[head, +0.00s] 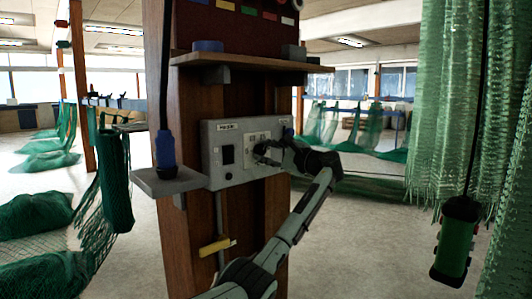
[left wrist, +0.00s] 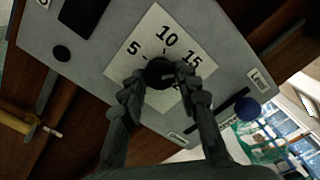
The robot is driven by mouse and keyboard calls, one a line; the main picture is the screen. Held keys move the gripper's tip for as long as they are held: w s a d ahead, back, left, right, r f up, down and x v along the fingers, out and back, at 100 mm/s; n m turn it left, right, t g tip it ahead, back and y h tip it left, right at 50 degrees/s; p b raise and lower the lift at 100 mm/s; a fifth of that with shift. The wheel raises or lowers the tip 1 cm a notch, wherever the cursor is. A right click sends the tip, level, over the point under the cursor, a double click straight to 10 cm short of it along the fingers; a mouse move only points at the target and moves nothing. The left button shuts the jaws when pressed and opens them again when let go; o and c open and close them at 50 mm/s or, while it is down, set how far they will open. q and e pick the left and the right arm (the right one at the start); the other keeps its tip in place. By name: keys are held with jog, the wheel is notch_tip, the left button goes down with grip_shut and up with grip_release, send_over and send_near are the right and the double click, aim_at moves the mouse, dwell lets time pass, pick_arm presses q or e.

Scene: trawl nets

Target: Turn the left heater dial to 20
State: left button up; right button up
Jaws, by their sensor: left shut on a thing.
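A grey control box (head: 245,178) is mounted on a wooden post, with a label at its upper left. In the left wrist view, a round black dial (left wrist: 159,72) sits on a white scale plate (left wrist: 152,30) marked 5, 10 and 15. The rest of the scale is covered by a finger. My left gripper (left wrist: 163,78) is shut on the dial, one finger on each side. A pale mark shows on the dial, but I cannot tell exactly where it points. In the head view the left gripper (head: 266,153) covers the dial. My right gripper is not in view.
A blue knob (left wrist: 247,109) and a slot lie beside the plate on the box. A wooden shelf (head: 238,62) juts out above the box. A small grey shelf (head: 170,181) holds a blue-handled tool (head: 165,149). Green nets (head: 455,100) and a hanging green controller (head: 455,240) are at right.

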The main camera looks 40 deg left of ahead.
pick_arm(q)
jog(key=m, duration=0.5)
jog(key=shift+m, duration=0.3)
jog(key=m, duration=0.5)
dwell(0.4)
jog(key=o, duration=1.2)
jog(key=d, duration=0.8)
jog(key=s+d, duration=0.1)
jog(key=d, duration=0.3)
